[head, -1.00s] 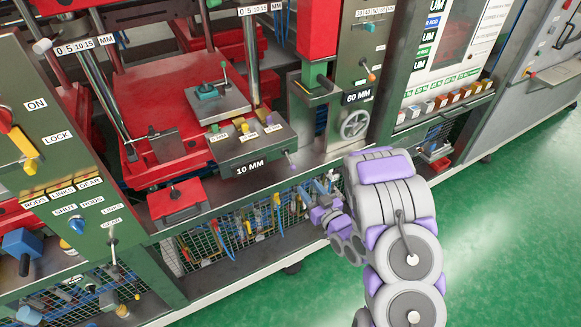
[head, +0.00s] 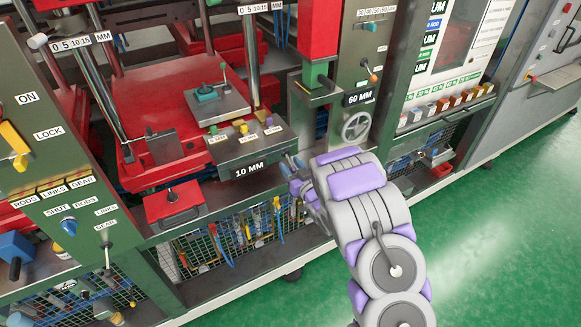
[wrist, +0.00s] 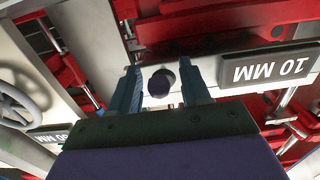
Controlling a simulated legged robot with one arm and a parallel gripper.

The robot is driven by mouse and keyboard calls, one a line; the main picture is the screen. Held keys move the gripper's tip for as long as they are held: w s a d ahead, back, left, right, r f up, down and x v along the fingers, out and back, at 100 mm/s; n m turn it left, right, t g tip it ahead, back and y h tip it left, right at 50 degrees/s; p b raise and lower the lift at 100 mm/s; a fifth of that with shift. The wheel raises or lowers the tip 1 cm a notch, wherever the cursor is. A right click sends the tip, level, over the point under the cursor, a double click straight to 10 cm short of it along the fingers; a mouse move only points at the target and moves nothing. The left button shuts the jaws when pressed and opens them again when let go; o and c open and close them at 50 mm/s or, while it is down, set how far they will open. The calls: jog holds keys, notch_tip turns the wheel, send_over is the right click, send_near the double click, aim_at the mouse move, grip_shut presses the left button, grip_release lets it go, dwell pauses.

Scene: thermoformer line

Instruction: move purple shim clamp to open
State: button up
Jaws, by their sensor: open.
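My gripper is open, one finger on each side of the knob. On the box top are green, yellow and purple small pieces, the purple one (head: 269,121) at the right.
A red toolbox (head: 174,206) stands on the bench to the left. A handwheel (head: 356,126) and the 60 MM panel are to the right. A wire mesh with hanging tools (head: 225,240) is below the bench edge. The green floor is clear at right.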

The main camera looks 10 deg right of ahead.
jog(key=shift+w+a, duration=0.15)
jog(key=shift+w, duration=0.15)
grip_shut()
dwell(0.4)
